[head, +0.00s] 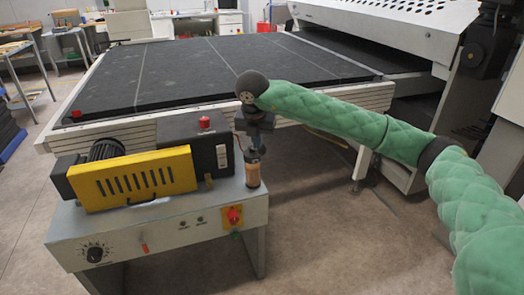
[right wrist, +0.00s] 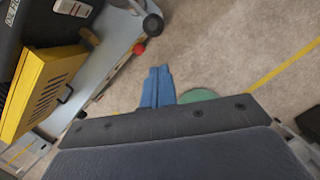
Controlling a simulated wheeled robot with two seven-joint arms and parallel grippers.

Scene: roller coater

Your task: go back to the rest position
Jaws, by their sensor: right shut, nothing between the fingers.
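My right arm (head: 335,115), in green padding, comes in from the right and reaches across to the right end of the roller coater. Its dark wrist part (head: 256,122) hangs there beside the machine. In the right wrist view my right gripper (right wrist: 158,72) shows as two blue fingers pressed together with nothing between them, over bare floor beside the machine. My left arm and gripper are out of view.
The roller coater (head: 150,235) has a yellow guard (head: 135,180) and a red switch (head: 233,215). A brown cylinder (head: 253,175) shows at its right end. A wide black conveyor table (head: 200,70) lies behind. A large white machine (head: 390,30) stands at the back right.

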